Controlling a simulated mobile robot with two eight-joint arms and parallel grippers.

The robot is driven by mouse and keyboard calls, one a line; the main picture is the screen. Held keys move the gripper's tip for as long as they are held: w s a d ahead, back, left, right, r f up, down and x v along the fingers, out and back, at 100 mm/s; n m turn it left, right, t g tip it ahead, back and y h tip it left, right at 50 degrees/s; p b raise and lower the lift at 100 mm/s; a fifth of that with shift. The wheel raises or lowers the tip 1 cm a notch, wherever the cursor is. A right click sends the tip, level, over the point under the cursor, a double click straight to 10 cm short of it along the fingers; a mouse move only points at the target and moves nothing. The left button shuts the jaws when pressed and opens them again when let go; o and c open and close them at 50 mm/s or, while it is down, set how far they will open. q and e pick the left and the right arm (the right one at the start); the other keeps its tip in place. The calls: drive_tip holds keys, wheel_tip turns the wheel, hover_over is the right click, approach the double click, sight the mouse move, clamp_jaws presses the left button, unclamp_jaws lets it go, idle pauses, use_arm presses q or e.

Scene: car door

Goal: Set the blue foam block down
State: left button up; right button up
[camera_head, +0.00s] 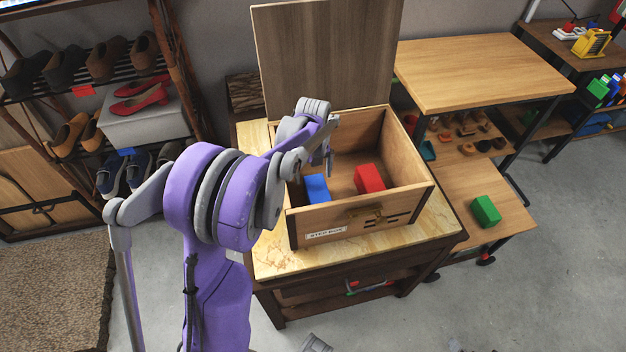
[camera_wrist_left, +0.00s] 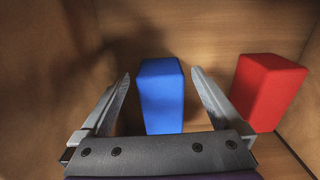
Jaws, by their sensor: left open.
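The blue foam block (camera_head: 317,188) rests on the floor of an open wooden box (camera_head: 352,215). It also shows in the left wrist view (camera_wrist_left: 161,96), between the two fingers with a gap on each side. My left gripper (camera_head: 328,160) is inside the box above the blue block. In the left wrist view the left gripper (camera_wrist_left: 160,90) is open and holds nothing. My right gripper is not in view.
A red block (camera_head: 369,179) stands in the box, right of the blue one; it also shows in the wrist view (camera_wrist_left: 266,92). The box's raised lid (camera_head: 325,55) stands behind. A green block (camera_head: 486,211) lies on a low wooden shelf. A shoe rack (camera_head: 90,90) stands at left.

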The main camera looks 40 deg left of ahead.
use_arm(q)
wheel_tip(320, 180, up, 8)
drive_tip(key=shift+f, duration=0.1)
idle(1.2)
